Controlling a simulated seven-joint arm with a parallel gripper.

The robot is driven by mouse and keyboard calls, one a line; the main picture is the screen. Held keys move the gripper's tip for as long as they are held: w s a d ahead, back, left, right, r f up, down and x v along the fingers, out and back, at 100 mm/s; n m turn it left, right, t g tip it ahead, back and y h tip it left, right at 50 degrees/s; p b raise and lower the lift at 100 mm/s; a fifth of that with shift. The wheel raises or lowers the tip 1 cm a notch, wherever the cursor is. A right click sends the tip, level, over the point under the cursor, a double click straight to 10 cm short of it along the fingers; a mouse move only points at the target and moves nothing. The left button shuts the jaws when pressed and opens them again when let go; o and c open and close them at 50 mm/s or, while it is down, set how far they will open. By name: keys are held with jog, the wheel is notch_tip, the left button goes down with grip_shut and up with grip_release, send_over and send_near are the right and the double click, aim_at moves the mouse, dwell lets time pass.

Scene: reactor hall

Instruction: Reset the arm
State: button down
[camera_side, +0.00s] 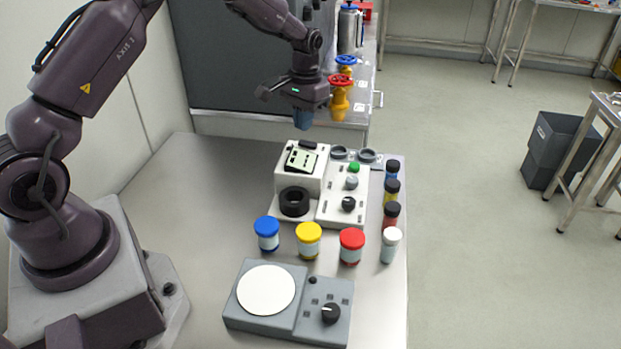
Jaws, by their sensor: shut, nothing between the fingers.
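My gripper (302,118) hangs above the far part of the bench, pointing down. My arm reaches from the left of the picture across the back of the bench.
Blue (267,233), yellow (308,240) and red (351,246) lidded jars stand mid-bench. A white-capped vial (391,245) and several dark-capped vials line the right edge. A grey device with a white disc (265,290) is in front.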

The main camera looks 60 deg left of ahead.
jog(key=s+d+r+m+t, duration=0.1)
jog(key=s+d+r+t, duration=0.1)
jog(key=s+d+r, duration=0.2)
jog(key=s+d+r+m+t, duration=0.1)
jog(key=s+d+r, duration=0.4)
jog(key=s+r, duration=0.5)
jog(key=s+d+r+m+t, duration=0.1)
jog(key=s+d+r+t, duration=0.2)
jog(key=s+r, duration=0.4)
jog(key=shift+s+d, duration=0.75)
jog(key=shift+s, duration=2.35)
